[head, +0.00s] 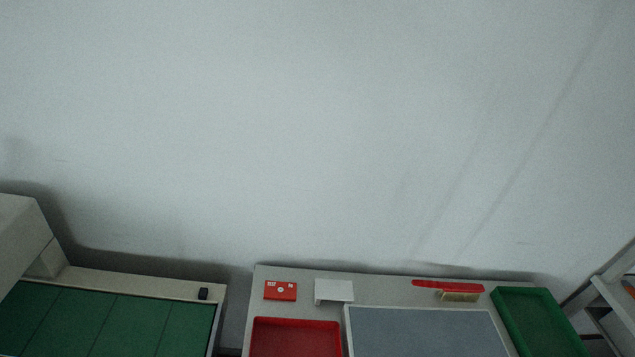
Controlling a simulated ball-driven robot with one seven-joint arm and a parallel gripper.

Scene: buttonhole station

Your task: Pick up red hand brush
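The red hand brush (448,286) lies near the back edge of the grey table (385,292), right of the middle in the head view. It has a red handle pointing left and a pale yellowish bristle block (460,296) on its near side. It sits just behind the grey-blue mat and left of the green tray. My gripper does not show in this view.
A red tray (297,322), a red box (280,291), a white block (334,290), a grey-blue mat (425,335) and a green tray (534,291) share the table. A green-topped station (110,325) stands left, past a gap. The pale wall (320,130) rises behind. A ladder-like frame (615,290) stands right.

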